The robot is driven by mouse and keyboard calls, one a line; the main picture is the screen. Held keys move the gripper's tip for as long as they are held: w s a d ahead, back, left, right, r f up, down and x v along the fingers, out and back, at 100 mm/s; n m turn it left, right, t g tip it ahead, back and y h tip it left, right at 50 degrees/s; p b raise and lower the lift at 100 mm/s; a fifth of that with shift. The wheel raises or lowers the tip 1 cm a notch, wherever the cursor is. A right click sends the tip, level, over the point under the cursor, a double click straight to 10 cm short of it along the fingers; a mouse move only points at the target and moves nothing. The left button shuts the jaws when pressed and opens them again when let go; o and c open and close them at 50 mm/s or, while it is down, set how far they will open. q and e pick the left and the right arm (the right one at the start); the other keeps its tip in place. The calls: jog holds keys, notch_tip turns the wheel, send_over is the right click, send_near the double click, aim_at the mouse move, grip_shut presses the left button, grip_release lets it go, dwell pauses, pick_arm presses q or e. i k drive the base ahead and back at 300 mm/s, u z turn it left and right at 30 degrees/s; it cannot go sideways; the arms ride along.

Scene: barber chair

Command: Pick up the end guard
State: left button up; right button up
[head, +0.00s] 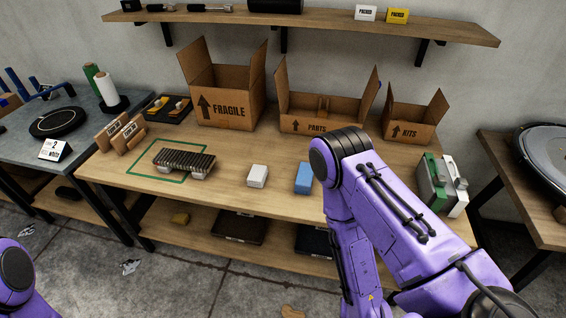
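I cannot tell for sure which object is the end guard. Neither gripper is in the picture. My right arm reaches in from the lower right, bends above the bench and drops out at the bottom. Only a purple joint of my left arm shows at the lower left.
Open cartons marked FRAGILE (229,110), PARTS (317,124) and KITS (410,132) stand along the back. A wall shelf (320,27) hangs above. A grey-green case (440,184) stands at the right end. A grey table (76,130) adjoins on the left. The bench's front left is clear.

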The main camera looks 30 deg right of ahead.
aim_at(303, 182)
jog(key=z, duration=0.55)
jog(key=i, duration=0.9)
jog(key=z, duration=0.7)
jog(key=k, duration=1)
jog(key=z, duration=1.25)
jog(key=i, duration=0.8)
jog(key=u, duration=0.75)
